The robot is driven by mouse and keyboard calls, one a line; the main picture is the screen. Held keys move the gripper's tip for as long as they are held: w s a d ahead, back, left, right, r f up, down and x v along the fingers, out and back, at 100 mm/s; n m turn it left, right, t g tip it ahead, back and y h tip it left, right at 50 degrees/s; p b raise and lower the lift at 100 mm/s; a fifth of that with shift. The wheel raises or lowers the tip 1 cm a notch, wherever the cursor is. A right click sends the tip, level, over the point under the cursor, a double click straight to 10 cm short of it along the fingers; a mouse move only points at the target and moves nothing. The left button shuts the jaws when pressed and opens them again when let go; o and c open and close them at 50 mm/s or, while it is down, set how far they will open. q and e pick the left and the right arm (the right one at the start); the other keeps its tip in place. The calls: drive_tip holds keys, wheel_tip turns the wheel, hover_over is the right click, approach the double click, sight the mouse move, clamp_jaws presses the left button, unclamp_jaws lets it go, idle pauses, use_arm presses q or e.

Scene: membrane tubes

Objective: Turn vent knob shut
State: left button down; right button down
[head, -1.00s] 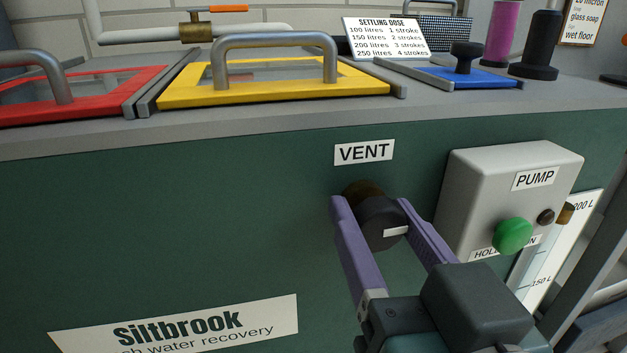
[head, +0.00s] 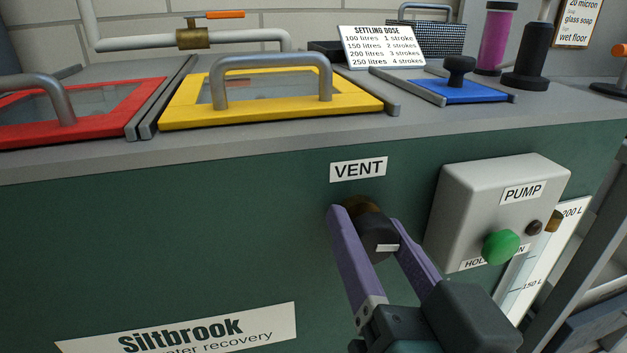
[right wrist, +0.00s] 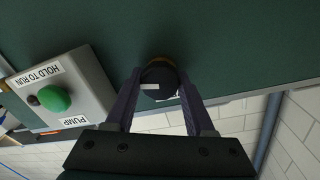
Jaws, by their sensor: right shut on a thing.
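The vent knob (head: 378,236) is a dark round knob with a white mark on its face. It sits on a brass-coloured base on the green front panel (head: 200,230), below the VENT label (head: 358,169). My right gripper (head: 362,228) has its two purple fingers on either side of the knob and is shut on it. In the right wrist view the knob (right wrist: 158,78) lies between the fingertips, its white mark near the left finger. My left gripper is not in view.
Right of the knob is a grey pump box (head: 480,190) with a green button (head: 501,246). Above stand a yellow-framed lid (head: 270,116), a red-framed lid (head: 100,126) and a blue plate (head: 470,93) with a black knob.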

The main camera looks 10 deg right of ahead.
drive_tip(key=m+p, duration=0.2)
drive_tip(key=m, duration=0.1)
drive_tip(key=shift+d+r+m, duration=0.1)
drive_tip(key=shift+m, duration=0.2)
drive_tip(key=m+p, duration=0.1)
drive_tip(key=m, duration=0.5)
drive_tip(key=shift+f+m+g+y, duration=0.25)
drive_tip(key=shift+m+g+y, duration=0.05)
drive_tip(key=shift+m, duration=0.1)
drive_tip(key=shift+f+m+y, duration=0.1)
drive_tip(key=shift+m+y, duration=0.2)
drive_tip(key=shift+m, duration=1.7)
drive_tip(key=shift+c, duration=1.4)
unclamp_jaws()
drive_tip(key=shift+s, duration=0.1)
